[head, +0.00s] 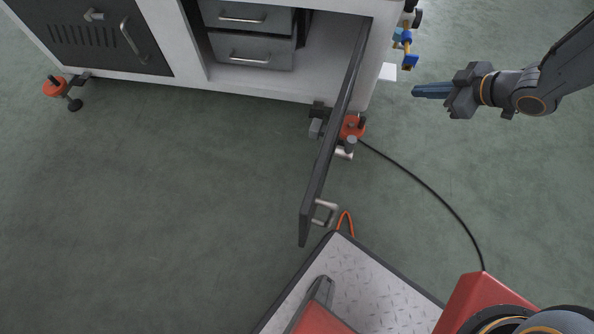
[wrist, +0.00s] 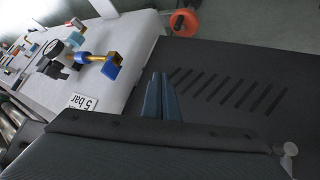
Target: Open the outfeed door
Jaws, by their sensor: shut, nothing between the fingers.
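A dark door (head: 334,135) stands swung wide open from the right end of the white cabinet (head: 188,35), showing drawers inside. Its bar handle (head: 323,212) is near the free edge, on the right face. In the wrist view the door's slotted outer face (wrist: 235,75) fills the right side, with the handle (wrist: 289,158) at lower right. A second slotted door (head: 100,42) with a handle is closed at the left. No label tells which is the outfeed door. My gripper (head: 415,91) is shut and empty, right of the open door and apart from it; its fingers show in the wrist view (wrist: 160,85).
A blue and brass valve fitting (head: 406,45) juts from the cabinet's right side. A "5 bar" tag (wrist: 82,102) is below it. Orange feet (head: 352,127) stand under the cabinet. A black cable (head: 430,190) crosses the floor at right. Open floor lies left of the door.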

